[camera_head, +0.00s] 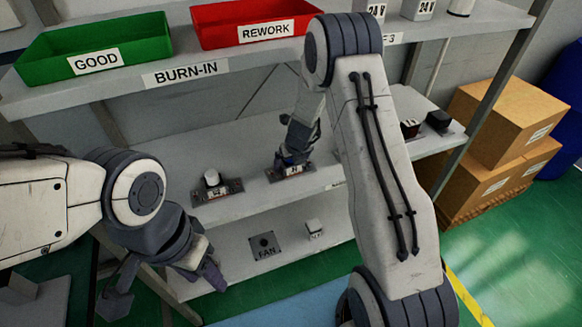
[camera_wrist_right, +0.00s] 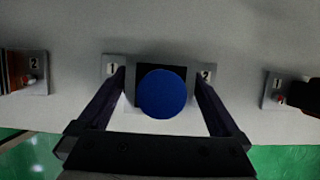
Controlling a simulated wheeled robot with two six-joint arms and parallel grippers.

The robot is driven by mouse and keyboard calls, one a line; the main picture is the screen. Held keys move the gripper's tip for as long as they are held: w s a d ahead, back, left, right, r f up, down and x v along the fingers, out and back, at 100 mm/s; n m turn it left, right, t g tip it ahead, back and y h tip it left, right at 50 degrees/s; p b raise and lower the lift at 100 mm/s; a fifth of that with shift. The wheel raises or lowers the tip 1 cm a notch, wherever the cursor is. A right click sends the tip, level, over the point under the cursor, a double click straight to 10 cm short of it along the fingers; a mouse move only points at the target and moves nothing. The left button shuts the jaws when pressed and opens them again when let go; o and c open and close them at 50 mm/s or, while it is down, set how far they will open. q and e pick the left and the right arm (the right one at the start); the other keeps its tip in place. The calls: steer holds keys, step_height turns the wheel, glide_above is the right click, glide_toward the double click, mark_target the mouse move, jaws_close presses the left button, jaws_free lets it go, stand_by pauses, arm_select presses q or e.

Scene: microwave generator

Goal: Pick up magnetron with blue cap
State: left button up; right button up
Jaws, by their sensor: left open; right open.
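The magnetron with the blue cap (camera_wrist_right: 162,94) is in the middle of the right wrist view, its round blue cap facing the camera and a dark body behind it. It stands on a plate (camera_wrist_right: 113,66) marked 1 and 2. My right gripper (camera_wrist_right: 160,82) is open, with one finger on each side of the magnetron and gaps visible. In the head view my right gripper (camera_head: 292,155) is over that plate (camera_head: 291,171) on the middle shelf and mostly hides the magnetron. My left gripper (camera_head: 163,284) is open and empty at the lower left.
A white-capped part (camera_head: 212,178) stands on its own plate to the left. Dark parts (camera_head: 438,120) stand further right. The upper shelf carries a green GOOD bin (camera_head: 95,50) and a red REWORK bin (camera_head: 255,22). A FAN plate (camera_head: 265,246) lies on the lower shelf. Cardboard boxes (camera_head: 500,125) stand at right.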

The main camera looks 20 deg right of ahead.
steer(key=shift+r, duration=0.1)
steer(key=c, duration=1.4)
steer(key=shift+w+r, duration=0.1)
jaws_close()
steer(key=shift+r, duration=0.1)
